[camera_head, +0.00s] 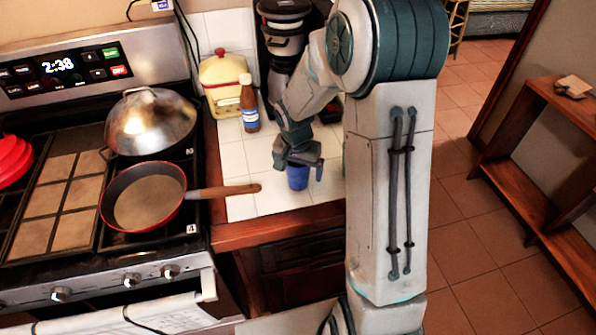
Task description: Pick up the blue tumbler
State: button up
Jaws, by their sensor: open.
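The blue tumbler (297,178) stands on the white tiled counter (262,186), near its front edge and right of the pan handle. My gripper (304,168) is open and points down right at the tumbler. One finger shows at the tumbler's right side, and the gripper body hides its top. I cannot tell whether the fingers touch it.
A frying pan (148,197) sits on the stove, its wooden handle (226,190) reaching over the counter. A brown bottle (249,106), a yellow canister (224,82) and a coffee maker (281,40) stand behind. Wooden shelves (530,199) stand at right.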

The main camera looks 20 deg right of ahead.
jog(key=c, duration=1)
jog(key=shift+r, duration=0.1)
jog(key=shift+c, duration=0.2)
